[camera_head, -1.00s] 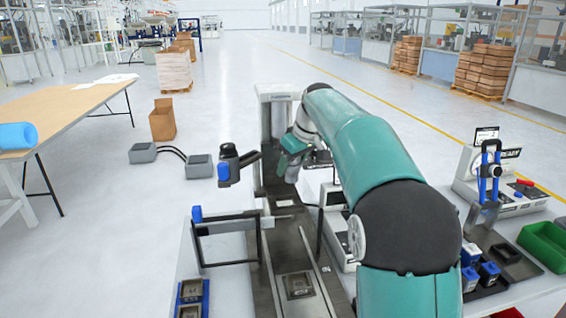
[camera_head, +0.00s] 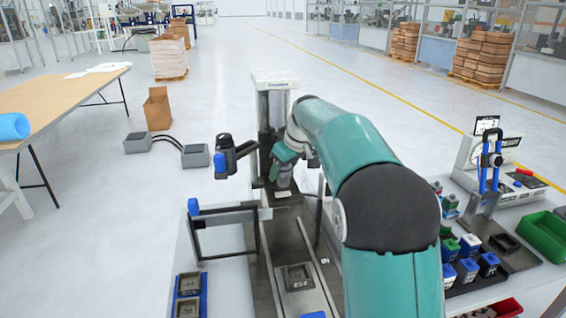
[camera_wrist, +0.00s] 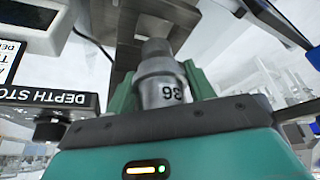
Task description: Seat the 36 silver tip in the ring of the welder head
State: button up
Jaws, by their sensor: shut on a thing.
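The silver tip (camera_wrist: 162,88), a stepped grey cylinder marked 36, stands between the green fingers of my gripper (camera_wrist: 165,95) in the wrist view. The fingers are shut on its sides, and its narrower end points away from the palm. In the head view my gripper (camera_head: 284,172) is in front of the welder's upright column (camera_head: 276,80), above the machine's dark bed. Dark metal parts of the machine lie beyond the tip in the wrist view. I cannot make out the ring, and contact between the tip and the head does not show.
A box labelled DEPTH STOP (camera_wrist: 45,98) is close left of the gripper in the wrist view. A black clamp arm with a blue handle (camera_head: 222,162) stands left of the column. A black frame (camera_head: 228,225) stands nearer. Several blue and green blocks sit at right.

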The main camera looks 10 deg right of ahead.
aim_at(283, 181)
notch_tip(283, 181, down, 4)
jog(key=shift+w+f, duration=0.1)
dwell(0.5)
jog(key=o, duration=1.3)
jog(key=shift+f, duration=0.1)
jog(key=v, duration=1.4)
